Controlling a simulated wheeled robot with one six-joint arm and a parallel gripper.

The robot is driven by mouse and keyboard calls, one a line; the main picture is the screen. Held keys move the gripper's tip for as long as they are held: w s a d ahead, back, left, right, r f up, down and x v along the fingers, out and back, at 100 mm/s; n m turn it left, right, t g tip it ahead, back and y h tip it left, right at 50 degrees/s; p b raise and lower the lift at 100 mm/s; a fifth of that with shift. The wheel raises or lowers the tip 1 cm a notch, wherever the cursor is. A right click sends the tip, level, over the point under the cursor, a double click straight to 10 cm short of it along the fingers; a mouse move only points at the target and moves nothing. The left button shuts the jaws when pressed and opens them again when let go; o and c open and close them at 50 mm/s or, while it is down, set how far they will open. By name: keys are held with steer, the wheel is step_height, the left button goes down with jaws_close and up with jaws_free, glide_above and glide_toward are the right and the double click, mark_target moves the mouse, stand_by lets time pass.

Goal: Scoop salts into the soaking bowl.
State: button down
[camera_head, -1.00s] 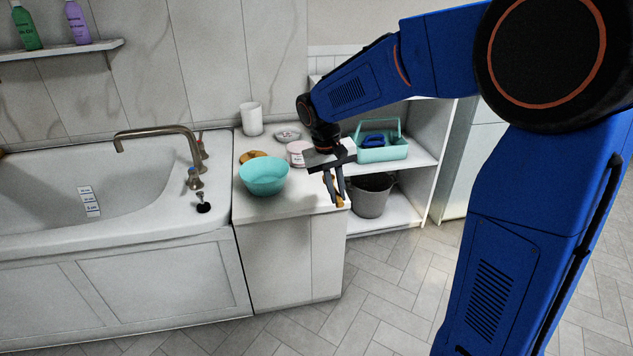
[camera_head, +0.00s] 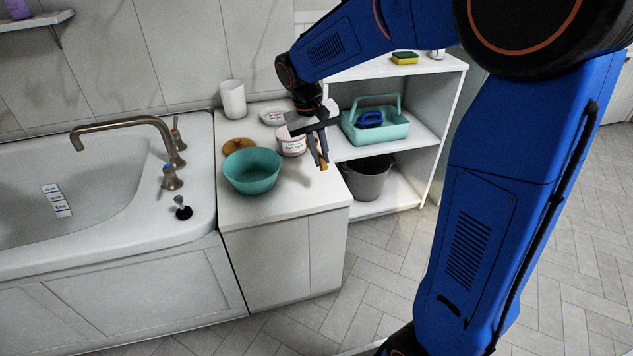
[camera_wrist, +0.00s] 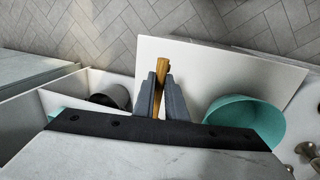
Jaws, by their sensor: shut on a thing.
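The teal soaking bowl (camera_head: 252,172) stands on the white cabinet top (camera_head: 290,200); in the wrist view it is at right (camera_wrist: 248,118). A white jar with a pinkish label (camera_head: 291,143), seemingly the salts, stands behind and right of the bowl, partly covered by my gripper. Its contents cannot be seen. My gripper (camera_head: 321,157) points down, right of the bowl and jar, near the cabinet's right edge. It is shut on a small wooden piece (camera_wrist: 162,68), perhaps the scoop's handle; its tip shows below the fingers in the head view (camera_head: 324,166). Its other end is hidden.
A white cup (camera_head: 232,99), a small dish (camera_head: 273,116) and a round wooden piece (camera_head: 238,145) stand behind the bowl. The bathtub faucet (camera_head: 130,125) is at left. Right are shelves with a teal caddy (camera_head: 385,133) and a grey bucket (camera_head: 367,180). The cabinet top's front is clear.

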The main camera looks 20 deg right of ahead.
glide_above(322, 192)
steer(key=shift+a+f, duration=0.2)
steer(key=shift+f, duration=1.35)
steer(key=shift+a+f, duration=0.15)
steer(key=shift+f, duration=1.4)
steer(key=shift+f, duration=1.9)
steer(key=shift+f, duration=0.15)
steer(key=c, duration=1.8)
jaws_free()
step_height(322, 192, up, 12)
steer(key=a, duration=0.2)
steer(key=shift+a, duration=0.15)
